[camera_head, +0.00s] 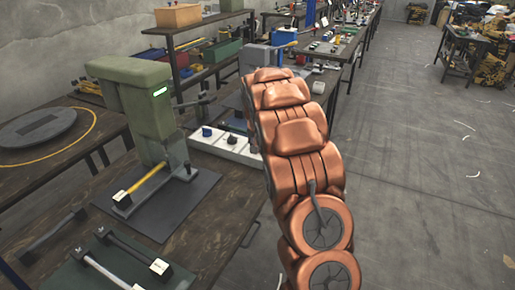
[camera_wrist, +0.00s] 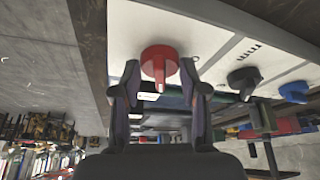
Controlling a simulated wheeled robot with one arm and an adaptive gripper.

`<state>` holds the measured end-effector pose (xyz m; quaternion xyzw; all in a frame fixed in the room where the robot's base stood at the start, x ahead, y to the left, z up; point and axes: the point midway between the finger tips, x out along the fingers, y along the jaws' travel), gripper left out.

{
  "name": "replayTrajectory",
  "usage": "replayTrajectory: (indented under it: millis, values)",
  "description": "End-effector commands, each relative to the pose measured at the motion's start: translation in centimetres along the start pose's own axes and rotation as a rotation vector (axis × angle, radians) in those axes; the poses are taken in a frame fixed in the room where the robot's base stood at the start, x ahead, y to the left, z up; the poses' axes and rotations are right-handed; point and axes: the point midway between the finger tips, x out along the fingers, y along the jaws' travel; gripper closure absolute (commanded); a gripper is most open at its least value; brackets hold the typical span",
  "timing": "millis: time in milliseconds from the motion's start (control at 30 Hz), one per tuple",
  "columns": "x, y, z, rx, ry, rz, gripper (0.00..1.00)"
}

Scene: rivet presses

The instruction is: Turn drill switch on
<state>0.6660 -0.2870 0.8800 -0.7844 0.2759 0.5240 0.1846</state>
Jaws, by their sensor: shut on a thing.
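A white switch panel (camera_head: 228,146) lies on the workbench left of my arm. It carries a blue knob (camera_head: 207,131) and a black knob (camera_head: 229,140). In the wrist view the panel (camera_wrist: 185,35) fills the upper part, with a red rotary knob (camera_wrist: 160,60), a black knob (camera_wrist: 243,79) and a blue knob (camera_wrist: 294,91). My gripper (camera_wrist: 159,74) is shut on the red knob, one finger on each side. In the head view the red knob and my gripper are hidden behind my arm. I cannot tell which knob is labelled for the drill.
A green-grey press (camera_head: 145,105) with a lit green display stands on a dark mat (camera_head: 175,205) left of the panel. A round plate (camera_head: 38,127) lies on the left table. Cluttered benches run into the distance; the floor (camera_head: 430,190) at right is open.

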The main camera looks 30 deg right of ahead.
Motion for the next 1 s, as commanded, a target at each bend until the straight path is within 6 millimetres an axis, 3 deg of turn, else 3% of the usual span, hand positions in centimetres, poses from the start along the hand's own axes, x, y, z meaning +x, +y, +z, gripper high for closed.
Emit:
replayTrajectory:
  millis: [500,533,733,1000]
  values:
    - [0.09,0.34,0.05,0.019,-0.004,0.012,0.91]
    - [0.09,0.34,0.05,0.019,-0.004,0.012,0.55]
    - [0.03,0.12,0.04,0.016,-0.002,0.010,0.34]
    - [-0.01,-0.08,0.03,0.014,-0.001,0.008,0.33]
